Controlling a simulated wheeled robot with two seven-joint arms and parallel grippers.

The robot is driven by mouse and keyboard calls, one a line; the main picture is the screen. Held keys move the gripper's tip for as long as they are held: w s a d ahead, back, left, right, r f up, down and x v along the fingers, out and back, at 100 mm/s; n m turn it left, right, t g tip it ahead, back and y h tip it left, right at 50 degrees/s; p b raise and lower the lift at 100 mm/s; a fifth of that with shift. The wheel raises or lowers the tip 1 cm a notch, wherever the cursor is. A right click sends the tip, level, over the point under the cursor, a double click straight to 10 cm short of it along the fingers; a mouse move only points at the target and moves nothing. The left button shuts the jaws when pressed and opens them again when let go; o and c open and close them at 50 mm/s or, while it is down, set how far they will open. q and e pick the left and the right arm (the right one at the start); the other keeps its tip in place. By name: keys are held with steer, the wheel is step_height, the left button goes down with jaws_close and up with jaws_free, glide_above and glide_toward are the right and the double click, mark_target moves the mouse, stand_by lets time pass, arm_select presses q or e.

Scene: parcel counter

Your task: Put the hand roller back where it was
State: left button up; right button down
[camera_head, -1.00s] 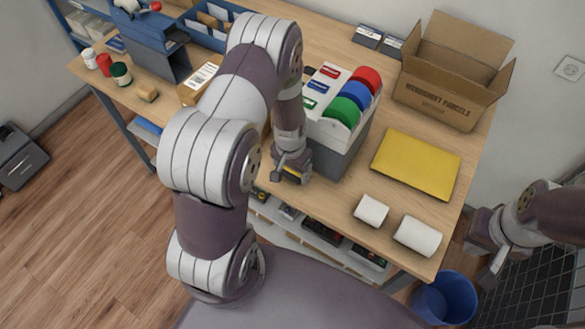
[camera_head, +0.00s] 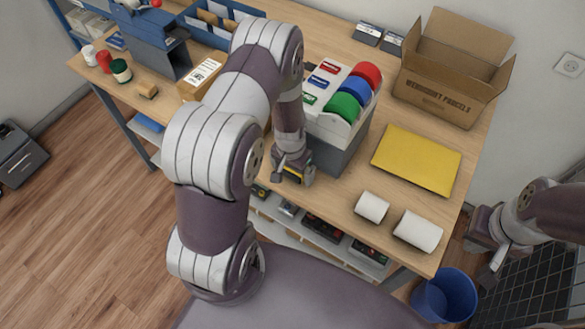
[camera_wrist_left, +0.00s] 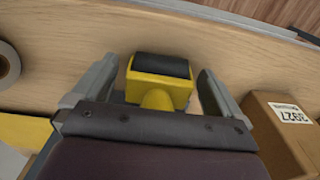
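The hand roller (camera_wrist_left: 160,82) has a yellow body and a black roller. In the left wrist view it lies between the two fingers of my left gripper (camera_wrist_left: 157,85), with a narrow gap visible on each side. In the head view my left gripper (camera_head: 293,172) is low at the table's front edge, beside the tape dispenser, and a bit of yellow shows at its tip. Whether the roller touches the table cannot be seen. My right gripper (camera_head: 490,240) is off the table's right side, away from the roller; its fingers are unclear.
The grey tape dispenser (camera_head: 338,150) with red, blue and green rolls stands close right of my left gripper. A yellow envelope (camera_head: 417,160), two white rolls (camera_head: 417,231) and an open carton (camera_head: 445,88) are further right. A small labelled box (camera_head: 200,78) is behind my left arm.

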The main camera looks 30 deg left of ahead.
mark_target(293, 176)
arm_select(q)
steer(key=shift+s+d+f, duration=0.1)
steer(key=shift+s+f, duration=0.2)
steer(key=shift+s, duration=0.15)
steer(key=shift+r+p, duration=0.5)
steer(key=shift+p, duration=0.1)
steer(key=shift+w+r, duration=0.25)
steer(key=shift+r, duration=0.1)
step_height(293, 176, up, 13)
steer(key=b, duration=0.2)
steer(key=s+d+r, duration=0.5)
steer(key=s+r, duration=0.1)
steer(key=s, duration=0.2)
steer(key=shift+s+r+n+t, duration=0.15)
steer(key=shift+n+t, duration=0.25)
steer(key=shift+s+d, duration=0.1)
